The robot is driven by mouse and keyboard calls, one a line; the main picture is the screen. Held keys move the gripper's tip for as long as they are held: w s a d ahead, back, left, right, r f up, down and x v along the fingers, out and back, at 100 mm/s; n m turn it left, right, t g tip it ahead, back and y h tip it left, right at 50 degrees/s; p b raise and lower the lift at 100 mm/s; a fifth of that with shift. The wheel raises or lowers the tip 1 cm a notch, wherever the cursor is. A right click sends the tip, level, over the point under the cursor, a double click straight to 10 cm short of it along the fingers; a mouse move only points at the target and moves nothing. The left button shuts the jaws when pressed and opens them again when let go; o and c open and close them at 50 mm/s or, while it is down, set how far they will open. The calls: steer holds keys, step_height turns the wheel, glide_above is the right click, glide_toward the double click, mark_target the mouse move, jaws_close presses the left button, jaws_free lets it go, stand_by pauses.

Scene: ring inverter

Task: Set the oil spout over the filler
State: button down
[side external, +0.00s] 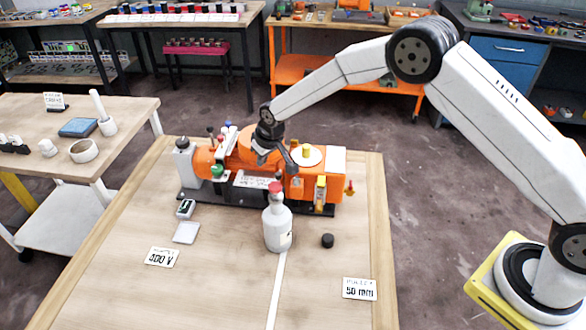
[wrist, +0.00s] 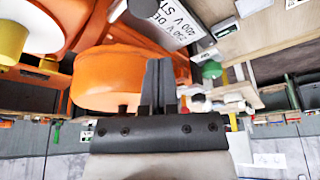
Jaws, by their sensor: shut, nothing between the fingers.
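A white bottle (side external: 278,228) with a red top (side external: 275,187) stands upright on the table in front of the orange machine (side external: 237,155); I take it for the oil container. My gripper (side external: 272,154) is above the machine's middle, behind and above the bottle, apart from it. In the wrist view its dark fingers (wrist: 158,86) are together with nothing between them, with a rounded orange housing (wrist: 108,80) behind them. The bottle cannot be made out in the wrist view. I cannot tell which fitting on the machine is the filler.
A small black cap (side external: 327,240) lies right of the bottle. A yellow knob on a pale disc (side external: 306,155) tops the machine's right part. Sign cards (side external: 162,257) (side external: 359,288) lie on the table. The table's front (side external: 225,295) is mostly clear.

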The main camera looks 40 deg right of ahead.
steer(key=shift+w+f, duration=0.15)
steer(key=shift+f, duration=0.3)
steer(key=shift+s+d+r, duration=0.1)
steer(key=shift+s+d, duration=0.05)
steer(key=shift+s, duration=0.85)
steer(key=shift+s+d, duration=0.15)
steer(key=shift+s, duration=0.85)
steer(key=shift+d, duration=0.1)
steer(key=s+d+m, duration=0.2)
steer(key=shift+s+d+m+h, duration=0.2)
steer(key=shift+s+m+h, duration=0.05)
steer(key=shift+m+h, duration=0.15)
steer(key=shift+w+a, duration=0.1)
steer(key=shift+a, duration=0.05)
steer(key=shift+w+a, duration=0.3)
steer(key=shift+a, duration=0.2)
